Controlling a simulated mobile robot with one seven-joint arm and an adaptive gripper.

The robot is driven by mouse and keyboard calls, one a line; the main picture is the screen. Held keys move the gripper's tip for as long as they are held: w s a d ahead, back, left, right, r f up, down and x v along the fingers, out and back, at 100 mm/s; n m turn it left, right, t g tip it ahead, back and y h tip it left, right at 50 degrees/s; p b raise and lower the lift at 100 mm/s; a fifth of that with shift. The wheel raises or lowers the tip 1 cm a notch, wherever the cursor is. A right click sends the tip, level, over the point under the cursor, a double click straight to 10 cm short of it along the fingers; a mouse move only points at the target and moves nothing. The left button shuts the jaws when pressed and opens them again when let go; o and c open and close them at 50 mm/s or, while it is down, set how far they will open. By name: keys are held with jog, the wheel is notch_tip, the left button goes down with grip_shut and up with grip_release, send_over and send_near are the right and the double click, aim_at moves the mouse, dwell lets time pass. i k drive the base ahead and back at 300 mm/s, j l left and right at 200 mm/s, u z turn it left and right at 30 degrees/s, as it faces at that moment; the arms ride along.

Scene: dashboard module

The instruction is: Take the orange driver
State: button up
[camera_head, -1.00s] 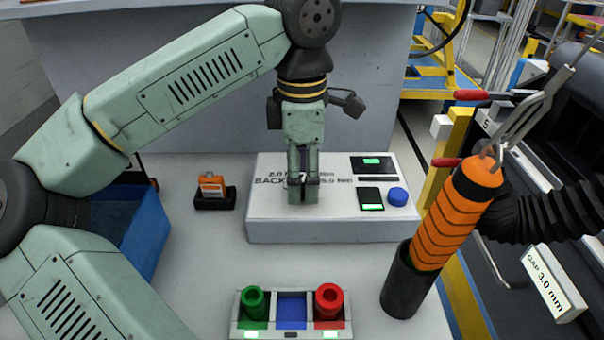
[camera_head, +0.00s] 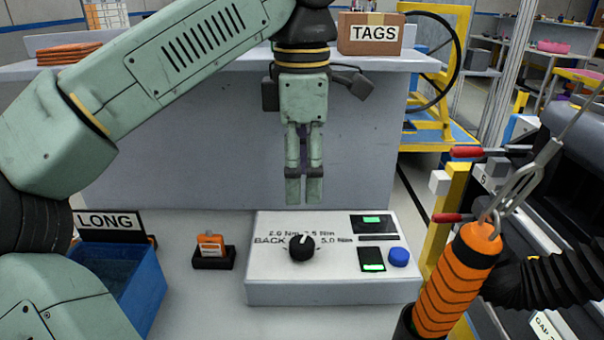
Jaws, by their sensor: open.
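The orange driver (camera_head: 456,284) stands tilted at the right of the head view, with a ribbed orange grip. A metal clip (camera_head: 515,190) is hooked to its top end. Its lower end meets a black sleeve cut off by the bottom edge. My gripper (camera_head: 304,200) points down, open and empty, left of the driver and clearly apart from it. It hangs above the grey setting box (camera_head: 330,293), which carries a black knob (camera_head: 301,248), green-lit displays and a blue button (camera_head: 398,257).
A small orange item sits in a black holder (camera_head: 213,258) left of the box. A blue bin (camera_head: 118,282) marked LONG stands further left. A yellow post (camera_head: 446,190) with red-handled levers and a black ribbed hose (camera_head: 525,270) crowd the driver. A TAGS carton (camera_head: 370,34) is behind.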

aim_at(466, 262)
jog(key=k, duration=1)
